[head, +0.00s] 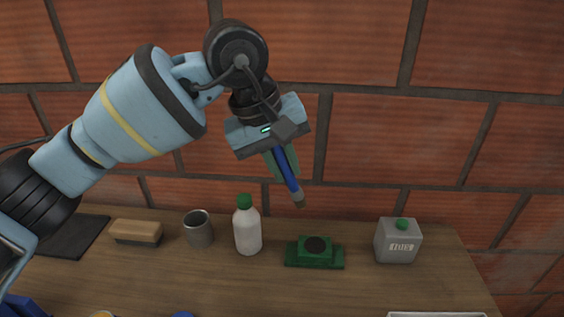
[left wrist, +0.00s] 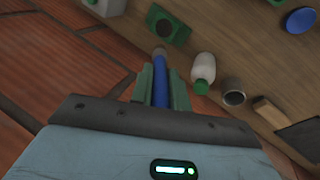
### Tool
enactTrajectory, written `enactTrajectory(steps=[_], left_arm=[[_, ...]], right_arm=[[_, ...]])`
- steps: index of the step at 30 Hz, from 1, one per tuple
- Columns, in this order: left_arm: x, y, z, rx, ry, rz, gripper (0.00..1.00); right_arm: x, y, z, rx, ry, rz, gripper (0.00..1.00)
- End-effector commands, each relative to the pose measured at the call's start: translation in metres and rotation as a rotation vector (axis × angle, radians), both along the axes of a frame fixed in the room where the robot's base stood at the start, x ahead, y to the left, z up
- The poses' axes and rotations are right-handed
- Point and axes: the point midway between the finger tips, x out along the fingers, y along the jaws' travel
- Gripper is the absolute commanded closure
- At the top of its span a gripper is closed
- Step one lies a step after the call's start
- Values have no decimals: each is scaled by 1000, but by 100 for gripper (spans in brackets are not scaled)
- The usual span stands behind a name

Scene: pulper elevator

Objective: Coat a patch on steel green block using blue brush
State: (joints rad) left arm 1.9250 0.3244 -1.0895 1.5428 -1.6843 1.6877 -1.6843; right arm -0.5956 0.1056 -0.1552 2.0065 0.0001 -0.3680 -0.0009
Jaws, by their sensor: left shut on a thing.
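The green block (head: 315,252) sits on the wooden table, with a dark round patch on its top; it also shows in the left wrist view (left wrist: 170,24). My left gripper (head: 284,168) is shut on the blue brush (head: 287,172), between its green fingers. The brush points down with its tip above and slightly left of the green block in the head view, clear of the table. In the left wrist view the blue brush (left wrist: 161,82) stands between the fingers (left wrist: 160,88). My right gripper is not in view.
A white bottle with a green cap (head: 247,230), a grey metal cup (head: 198,230), a wooden brush-like block (head: 136,232) and a dark mat (head: 72,237) stand left of the green block. A grey container (head: 397,241) is at right. A brick wall (head: 380,150) rises behind.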

Motion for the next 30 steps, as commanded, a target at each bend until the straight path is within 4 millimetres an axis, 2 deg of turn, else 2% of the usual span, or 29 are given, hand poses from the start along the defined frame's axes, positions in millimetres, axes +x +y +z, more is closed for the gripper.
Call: enactTrajectory(steps=[1,12,30], left_arm=[[0,0,-8,0,4,0,100],[0,0,-42,0,4,-1,100],[0,0,-44,0,0,0,100]], right_arm=[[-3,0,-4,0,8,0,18],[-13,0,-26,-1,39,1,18],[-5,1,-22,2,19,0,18]])
